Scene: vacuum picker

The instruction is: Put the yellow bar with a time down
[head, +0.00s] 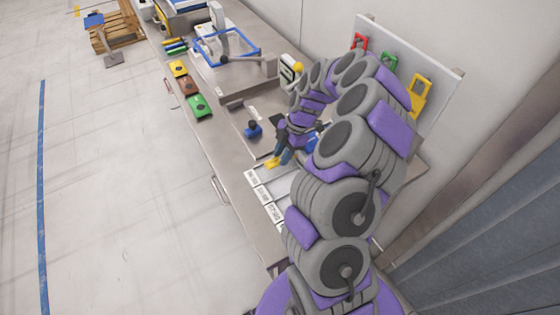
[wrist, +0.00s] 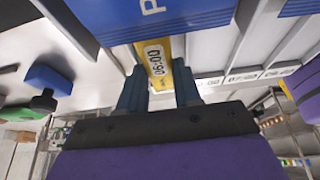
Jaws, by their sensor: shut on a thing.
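The yellow bar (wrist: 166,84) has a white label with a printed time that looks like 06:00. In the wrist view it lies between the two blue-grey fingers of my gripper (wrist: 158,92), which is shut on it. In the head view the bar's yellow end (head: 272,163) shows at the fingertips of my gripper (head: 284,156), close above the slotted tray (head: 284,184) at the bench's front edge. A row of white time labels (head: 263,194) runs along the tray's left side. I cannot tell whether the bar touches the tray. My arm hides the tray's right part.
A blue panel with white print (wrist: 200,8) is close beyond the fingers. A blue knob-like object (head: 253,130) stands left of my gripper. Yellow, brown and green blocks (head: 188,86) lie along the bench edge. A board with coloured padlocks (head: 387,62) stands at the back right.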

